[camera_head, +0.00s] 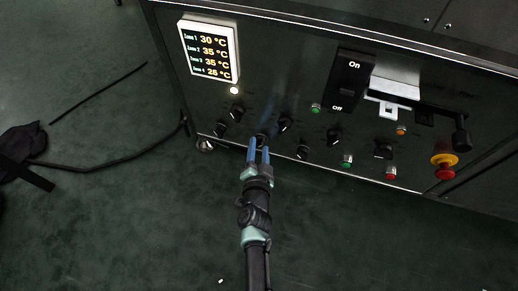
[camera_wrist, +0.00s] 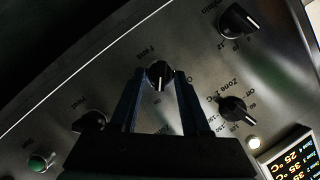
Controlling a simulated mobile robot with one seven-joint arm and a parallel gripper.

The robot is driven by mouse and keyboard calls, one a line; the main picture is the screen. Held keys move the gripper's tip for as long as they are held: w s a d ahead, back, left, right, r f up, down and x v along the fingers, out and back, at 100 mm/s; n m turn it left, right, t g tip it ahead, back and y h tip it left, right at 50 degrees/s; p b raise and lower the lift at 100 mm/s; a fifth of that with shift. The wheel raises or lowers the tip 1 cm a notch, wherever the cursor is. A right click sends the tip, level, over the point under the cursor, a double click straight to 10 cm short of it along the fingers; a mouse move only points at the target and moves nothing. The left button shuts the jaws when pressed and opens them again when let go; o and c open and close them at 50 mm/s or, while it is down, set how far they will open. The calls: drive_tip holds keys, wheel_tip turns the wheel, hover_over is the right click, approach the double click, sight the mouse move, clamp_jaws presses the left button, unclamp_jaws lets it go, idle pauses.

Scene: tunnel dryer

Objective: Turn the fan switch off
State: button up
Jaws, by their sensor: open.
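The fan switch is a black rotary knob (camera_wrist: 160,72) with a white pointer line, on the dark metal control panel (camera_head: 280,85). A label that seems to read "Fans" is beside it in the wrist view. My gripper (camera_head: 259,146) reaches up to the panel from below in the head view. Its two fingers are apart, one on each side of the knob (camera_wrist: 160,82). I cannot tell whether they touch it. In the head view the knob is mostly hidden by the fingertips. The off mark for this knob is not readable.
Other black knobs sit close by, including a zone knob (camera_wrist: 233,108) and a heat knob (camera_wrist: 90,121). A temperature display (camera_head: 208,50) is at upper left. An On/Off switch (camera_head: 350,80) and a red emergency button (camera_head: 444,171) are to the right. Open floor lies below.

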drive_tip(key=shift+w+f, duration=0.1)
drive_tip(key=shift+w, duration=0.3)
drive_tip(key=shift+c, duration=0.2)
clamp_jaws()
